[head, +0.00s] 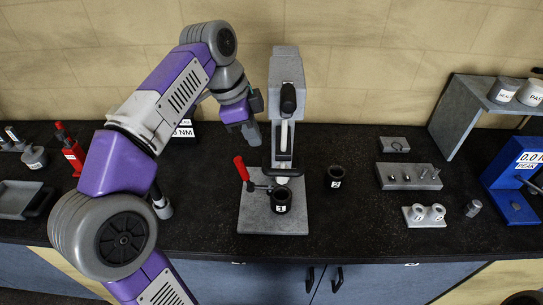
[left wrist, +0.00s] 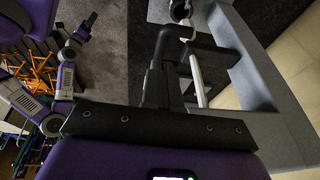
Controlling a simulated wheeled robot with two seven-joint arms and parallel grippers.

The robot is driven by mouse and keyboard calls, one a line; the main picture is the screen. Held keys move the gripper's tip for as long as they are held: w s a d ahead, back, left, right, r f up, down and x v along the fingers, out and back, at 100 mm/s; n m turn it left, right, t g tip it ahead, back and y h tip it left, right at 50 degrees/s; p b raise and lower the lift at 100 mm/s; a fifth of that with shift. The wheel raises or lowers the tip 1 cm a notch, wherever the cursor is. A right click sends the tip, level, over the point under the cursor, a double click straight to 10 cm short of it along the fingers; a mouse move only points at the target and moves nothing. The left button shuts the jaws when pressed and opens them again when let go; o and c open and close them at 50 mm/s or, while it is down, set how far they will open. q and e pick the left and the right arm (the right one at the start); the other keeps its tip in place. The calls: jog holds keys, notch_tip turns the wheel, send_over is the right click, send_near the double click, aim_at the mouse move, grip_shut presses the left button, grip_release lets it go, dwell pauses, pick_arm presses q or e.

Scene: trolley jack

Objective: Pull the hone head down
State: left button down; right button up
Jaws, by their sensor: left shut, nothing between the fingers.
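The grey hone stand (head: 286,62) rises from a grey base plate (head: 258,218) in the middle of the bench. The black hone head (head: 288,98) is high on the column, with a pale rod below it. A black cylinder labelled 1 (head: 281,203) stands upright on the base below the head. My left gripper (head: 252,138) is shut and empty, pointing down just left of the column. In the left wrist view, the shut fingers (left wrist: 160,45) are beside the pale rod (left wrist: 197,78) and a dark block, with a gap visible. My right gripper is not in view.
A red-handled clamp (head: 242,168) stands on the base plate's left side. A second black cylinder (head: 334,178) is to the right. Grey fixture blocks (head: 408,177), a grey shelf (head: 465,105) and a blue gauge (head: 515,180) are further right. A red tool (head: 70,150) stands left.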

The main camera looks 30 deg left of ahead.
aim_at(272, 171)
pick_arm(q)
jog(key=x, duration=0.3)
jog(key=b+x, duration=0.1)
jog(key=x, duration=0.3)
jog(key=b+x, duration=0.1)
jog(key=x, duration=0.2)
jog(key=shift+w+f, duration=0.1)
jog(key=shift+w, duration=0.2)
jog(key=shift+b, duration=0.3)
notch_tip(272, 171, down, 13)
jog(key=b, duration=0.8)
jog(key=shift+b, duration=0.3)
jog(key=shift+s, duration=0.2)
